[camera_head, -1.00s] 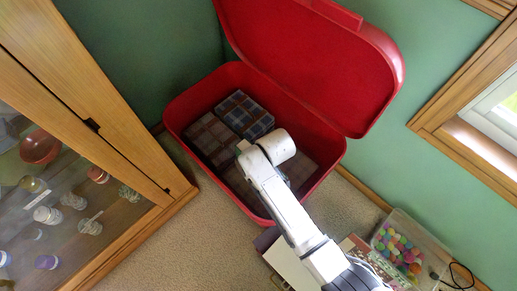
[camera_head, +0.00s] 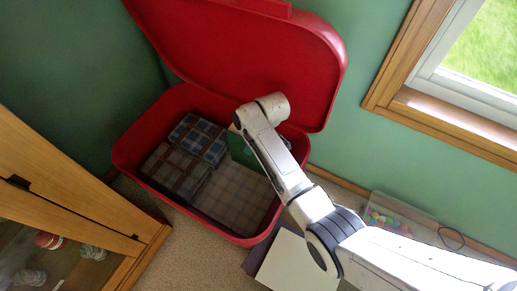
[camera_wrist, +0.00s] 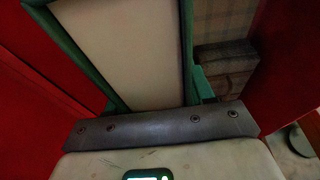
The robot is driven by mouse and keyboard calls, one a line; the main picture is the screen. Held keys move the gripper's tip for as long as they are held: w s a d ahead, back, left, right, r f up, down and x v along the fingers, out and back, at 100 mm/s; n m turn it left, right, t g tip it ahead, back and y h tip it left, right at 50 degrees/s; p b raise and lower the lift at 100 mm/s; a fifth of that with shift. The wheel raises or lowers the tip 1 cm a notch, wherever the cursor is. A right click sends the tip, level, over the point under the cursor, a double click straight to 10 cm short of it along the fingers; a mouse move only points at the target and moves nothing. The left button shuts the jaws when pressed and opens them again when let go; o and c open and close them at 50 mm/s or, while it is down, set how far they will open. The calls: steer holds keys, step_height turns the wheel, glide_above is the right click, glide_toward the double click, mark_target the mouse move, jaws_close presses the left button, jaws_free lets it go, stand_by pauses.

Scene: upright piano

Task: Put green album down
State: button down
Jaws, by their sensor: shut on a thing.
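The green album (camera_wrist: 100,92) shows in the wrist view as a green cover edge around a large pale face, directly in front of my gripper (camera_wrist: 155,122). My gripper is shut on the album; the fingertips themselves are hard to make out. In the head view a green patch of the album (camera_head: 240,151) shows beside my wrist, inside the right back part of the open red case (camera_head: 150,128). My arm covers most of the album there, and I cannot tell whether it touches the case floor.
Plaid albums (camera_head: 199,138) lie at the left in the case, and a paler plaid one (camera_head: 232,196) at the front. The raised red lid (camera_head: 245,55) stands behind my arm. A glass-fronted cabinet (camera_head: 60,190) is at left, a clear bin of balls (camera_head: 395,218) at right.

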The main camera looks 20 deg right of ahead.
step_height(320, 180, down, 7)
steer(key=w+d+b, duration=0.2)
steer(key=b, duration=0.3)
steer(key=shift+d+r, duration=0.15)
steer(key=shift+d, duration=0.1)
steer(key=shift+f+b, duration=0.2)
steer(key=shift+b, duration=0.15)
steer(key=shift+c, duration=2.1)
jaws_free()
steer(key=p+v, duration=0.6)
steer(key=v, duration=0.6)
steer(key=shift+p, duration=0.3)
steer(key=shift+s, duration=0.1)
